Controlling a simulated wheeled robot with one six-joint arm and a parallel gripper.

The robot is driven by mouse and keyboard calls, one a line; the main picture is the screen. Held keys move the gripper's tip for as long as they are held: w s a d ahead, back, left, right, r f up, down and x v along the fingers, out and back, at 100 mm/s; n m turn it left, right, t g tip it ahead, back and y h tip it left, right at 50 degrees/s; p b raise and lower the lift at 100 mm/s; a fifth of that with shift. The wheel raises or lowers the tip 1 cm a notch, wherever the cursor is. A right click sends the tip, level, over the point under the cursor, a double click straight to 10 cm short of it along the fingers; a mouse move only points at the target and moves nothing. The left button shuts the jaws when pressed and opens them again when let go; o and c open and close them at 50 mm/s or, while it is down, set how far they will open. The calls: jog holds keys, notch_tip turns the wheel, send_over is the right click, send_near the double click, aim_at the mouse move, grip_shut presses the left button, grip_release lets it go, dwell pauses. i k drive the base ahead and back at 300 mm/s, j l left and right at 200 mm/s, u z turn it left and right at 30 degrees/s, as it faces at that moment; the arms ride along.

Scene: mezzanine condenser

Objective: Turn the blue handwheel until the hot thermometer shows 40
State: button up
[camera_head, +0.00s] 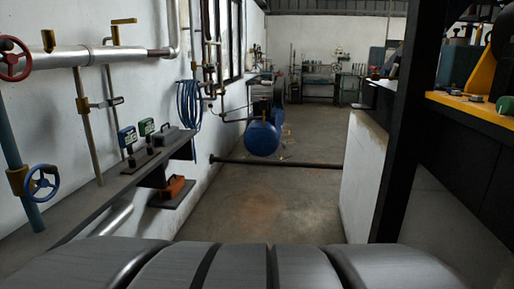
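The blue handwheel (42,183) is at the left edge, on a brass-coloured valve body on a blue pipe (13,150). Two small display units stand on the grey wall shelf (95,200): one with a blue frame (127,137) and one with a green frame (147,127). I cannot tell which is the hot thermometer, and their readings are too small to read. My gripper is not in view, and nothing visible touches the handwheel.
A red handwheel (13,58) is above the blue one, near a silver pipe (70,57). An orange-red object (173,187) sits on a lower shelf. A dark bar (275,162) crosses the aisle. A black post (405,120) stands right. The floor (265,200) ahead is mostly clear.

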aim_at(47, 169)
jog(key=u, duration=2.15)
